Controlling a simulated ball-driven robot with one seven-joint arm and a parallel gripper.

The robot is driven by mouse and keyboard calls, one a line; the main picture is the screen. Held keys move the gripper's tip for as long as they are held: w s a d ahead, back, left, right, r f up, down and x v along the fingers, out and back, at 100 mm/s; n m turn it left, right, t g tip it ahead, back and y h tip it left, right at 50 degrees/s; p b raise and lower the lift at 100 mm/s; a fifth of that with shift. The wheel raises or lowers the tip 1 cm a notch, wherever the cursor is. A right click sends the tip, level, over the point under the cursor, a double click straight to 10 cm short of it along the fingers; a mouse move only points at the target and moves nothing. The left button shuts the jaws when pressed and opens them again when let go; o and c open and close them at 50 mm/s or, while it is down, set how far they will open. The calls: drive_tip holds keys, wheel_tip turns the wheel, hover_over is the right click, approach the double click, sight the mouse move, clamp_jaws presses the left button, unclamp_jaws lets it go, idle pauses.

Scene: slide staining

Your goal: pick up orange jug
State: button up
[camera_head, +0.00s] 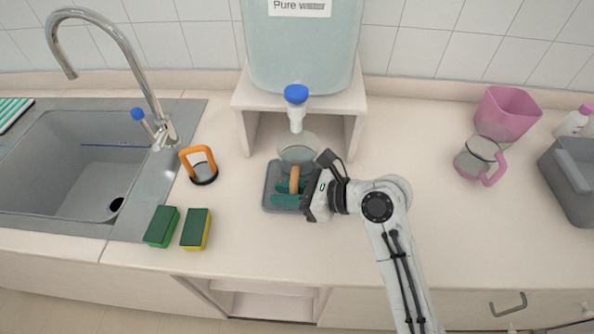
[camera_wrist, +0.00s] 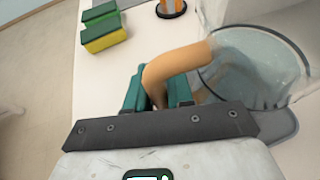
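The orange jug is a clear jug (camera_head: 297,150) with an orange handle (camera_head: 294,180), under the water dispenser's tap. In the wrist view, its clear body (camera_wrist: 255,65) is at the right and its orange handle (camera_wrist: 175,66) curves down toward my gripper. My gripper (camera_head: 286,196) is at the handle, low in front of the jug. The teal fingers (camera_wrist: 158,92) lie on either side of the handle's lower part. Whether they press on it is not clear. The jug's base is partly hidden.
A grey tray (camera_head: 267,186) lies below the jug. The large dispenser (camera_head: 305,50) stands on a cream stand (camera_head: 356,95) behind. Two sponges (camera_head: 162,227) and an orange-handled object (camera_head: 199,164) are left, beside the sink (camera_head: 75,165). A pink-handled jug (camera_head: 480,158) stands right.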

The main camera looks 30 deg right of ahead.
clamp_jaws()
drive_tip(key=shift+r, duration=0.2)
